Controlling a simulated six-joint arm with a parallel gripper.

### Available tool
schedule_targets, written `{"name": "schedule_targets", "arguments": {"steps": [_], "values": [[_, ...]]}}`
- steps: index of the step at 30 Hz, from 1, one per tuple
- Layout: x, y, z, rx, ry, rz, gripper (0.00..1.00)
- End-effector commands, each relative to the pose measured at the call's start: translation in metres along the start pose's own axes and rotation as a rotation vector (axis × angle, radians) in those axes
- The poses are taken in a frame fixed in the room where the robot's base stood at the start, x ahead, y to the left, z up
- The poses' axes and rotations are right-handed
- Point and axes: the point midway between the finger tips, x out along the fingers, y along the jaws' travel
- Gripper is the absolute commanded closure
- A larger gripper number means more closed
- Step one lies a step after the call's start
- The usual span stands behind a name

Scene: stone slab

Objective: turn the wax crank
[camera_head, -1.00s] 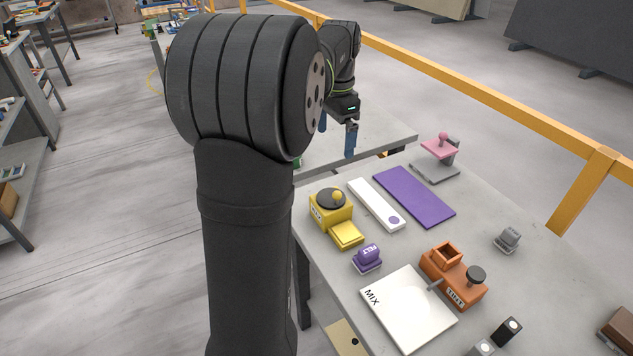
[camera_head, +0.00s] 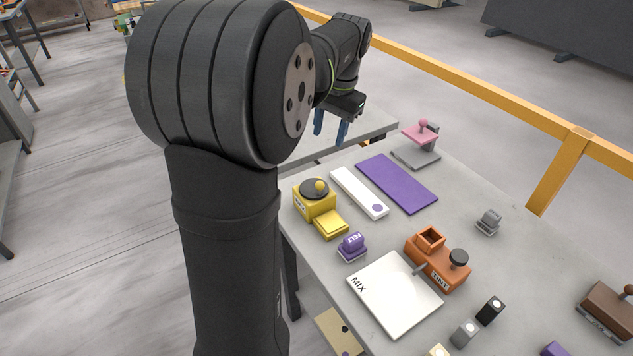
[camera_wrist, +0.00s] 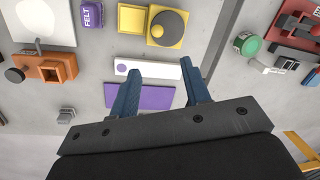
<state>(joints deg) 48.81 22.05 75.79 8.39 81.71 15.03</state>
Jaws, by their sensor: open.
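The wax crank looks to be the yellow box (camera_head: 314,204) with a dark round disc (camera_head: 313,187) and a yellow knob (camera_head: 320,185) on top. Its label is too small to read surely. A yellow tray (camera_head: 331,224) joins its front. In the wrist view the box (camera_wrist: 170,26) is at the top, beyond my fingertips, with the knob (camera_wrist: 157,30) left of the disc's middle. My gripper (camera_head: 330,128) is open and empty, above the far end of the slab and apart from the box. Its blue fingers (camera_wrist: 160,70) show spread in the wrist view.
A white strip (camera_head: 360,192) and purple plate (camera_head: 396,183) lie beside the box. A purple FELT block (camera_head: 351,246), orange TINT device (camera_head: 437,261), white MIX board (camera_head: 392,296) and pink-topped press (camera_head: 418,145) stand around. A green knob (camera_wrist: 246,44) is right in the wrist view.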

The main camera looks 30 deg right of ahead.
Motion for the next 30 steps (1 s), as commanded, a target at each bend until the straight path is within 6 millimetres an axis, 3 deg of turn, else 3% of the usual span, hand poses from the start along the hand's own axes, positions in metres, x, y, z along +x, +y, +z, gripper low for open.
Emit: {"name": "schedule_targets", "arguments": {"steps": [7, 11, 30], "values": [[-0.001, 0.013, 0.002, -0.149, 0.006, -0.048, 0.57], [0.011, 0.013, 0.003, -0.157, 0.003, -0.050, 0.57], [0.141, 0.006, 0.003, -0.155, 0.003, -0.048, 0.57]]}}
